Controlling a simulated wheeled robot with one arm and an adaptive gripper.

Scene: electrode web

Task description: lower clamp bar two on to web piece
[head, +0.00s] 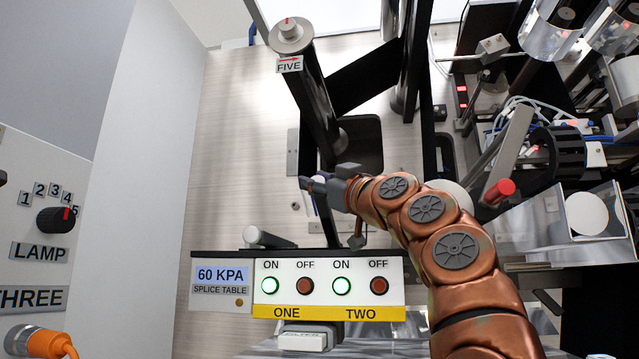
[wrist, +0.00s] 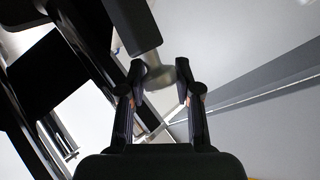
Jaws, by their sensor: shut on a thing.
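My gripper (head: 311,184) is above the splice table, behind the control panel. In the wrist view my gripper (wrist: 160,72) has its two fingers either side of a pale grey round handle (wrist: 157,76), shut on it. A dark bar end lies just beyond the handle. I take this to be the handle of clamp bar two, but no label on it is readable. In the head view a dark narrow bar (head: 325,218) runs from below my gripper towards the panel. The web piece cannot be made out clearly; my gripper and the panel hide part of the table.
The control panel (head: 330,284) reads 60 KPA, with ON lamps lit green for ONE and TWO. A roller post marked FIVE (head: 290,38) stands at the back. Machinery crowds the right; the plate at left is bare.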

